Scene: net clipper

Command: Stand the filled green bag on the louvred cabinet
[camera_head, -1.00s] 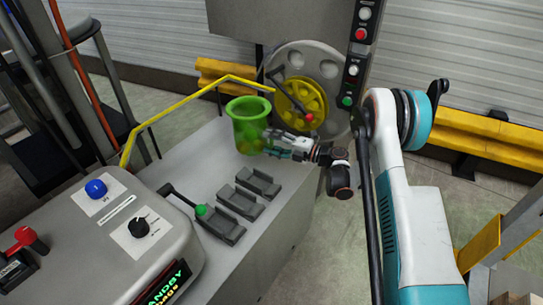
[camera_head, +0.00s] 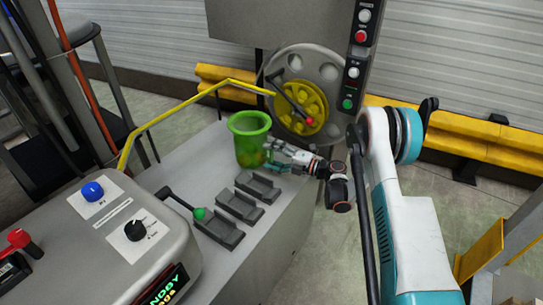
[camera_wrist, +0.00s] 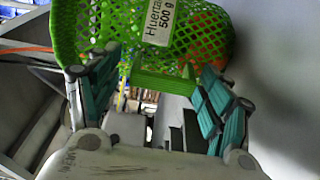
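The green mesh bag (camera_head: 251,146) stands upright, mouth up, at the far end of a grey top (camera_head: 184,160), in front of the wheel. It seems to rest on this top. Orange contents show through the mesh in the wrist view (camera_wrist: 203,35), with a white label reading 500 g. My gripper (camera_head: 273,157) is at the bag's right side, its fingers spread. In the wrist view the teal fingers (camera_wrist: 155,85) are wide apart, with the bag just beyond and between them. No louvres show, so I cannot tell whether this grey body is the louvred cabinet.
A yellow rail (camera_head: 180,105) runs behind the bag. The grey wheel with yellow hub (camera_head: 302,105) is close behind it. Several dark grey cradles (camera_head: 238,205) and a green-knobbed lever (camera_head: 200,213) are in front. A control box (camera_head: 120,240) stands at the left.

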